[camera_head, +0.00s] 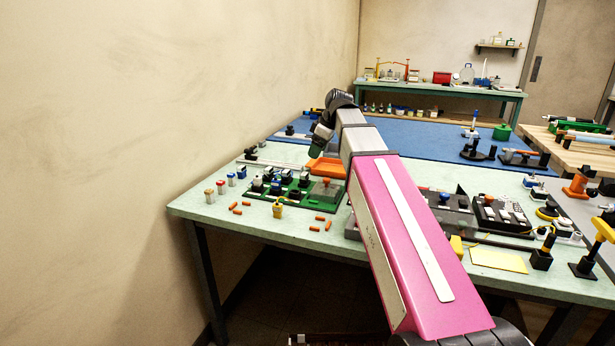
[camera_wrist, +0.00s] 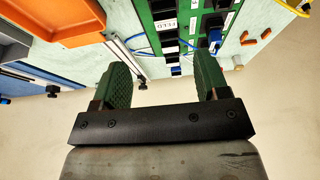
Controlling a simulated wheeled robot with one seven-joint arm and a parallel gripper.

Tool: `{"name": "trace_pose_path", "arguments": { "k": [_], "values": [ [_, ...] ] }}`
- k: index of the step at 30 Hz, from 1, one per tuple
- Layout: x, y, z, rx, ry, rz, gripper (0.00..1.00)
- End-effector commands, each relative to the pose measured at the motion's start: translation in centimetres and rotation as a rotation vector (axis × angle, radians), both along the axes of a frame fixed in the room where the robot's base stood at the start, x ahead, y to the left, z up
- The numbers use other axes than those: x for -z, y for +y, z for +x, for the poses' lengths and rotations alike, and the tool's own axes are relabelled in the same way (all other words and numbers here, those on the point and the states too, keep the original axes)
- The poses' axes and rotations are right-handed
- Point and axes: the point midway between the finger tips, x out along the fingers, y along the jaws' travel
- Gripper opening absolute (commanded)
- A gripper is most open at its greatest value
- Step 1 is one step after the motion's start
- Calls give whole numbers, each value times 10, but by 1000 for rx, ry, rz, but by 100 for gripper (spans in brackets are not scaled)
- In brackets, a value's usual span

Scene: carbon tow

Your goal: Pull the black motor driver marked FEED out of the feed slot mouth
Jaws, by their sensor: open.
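My gripper (camera_wrist: 163,82) is open and empty, its two green-padded fingers apart in the wrist view. In the head view its green tip (camera_head: 317,146) hangs above the back of the green board (camera_head: 322,197). In the wrist view the green board (camera_wrist: 146,22) lies beyond the fingers, with black blocks on it. One black block (camera_wrist: 163,6) sits by a white label (camera_wrist: 167,24); the small lettering is hard to read, so I cannot be sure which block is the FEED driver. The slot mouth cannot be made out clearly.
An orange tray (camera_wrist: 75,22) is beside the board, left in the wrist view. A blue wire crosses near the board's edge. A beige wall is at the left of the bench.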

Motion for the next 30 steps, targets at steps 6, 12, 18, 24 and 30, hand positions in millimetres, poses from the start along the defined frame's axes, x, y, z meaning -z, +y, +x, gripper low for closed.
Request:
{"name": "trace_pose_path", "arguments": {
  "k": [6,12,18,24,30],
  "values": [
    [20,8,2,0,1,-1,68],
    [44,18,5,0,1,-1,68],
    [54,23,6,1,0,0,68],
    [74,36,4,0,2,0,68],
    [94,44,7,1,2,0,68]
  ]
}}
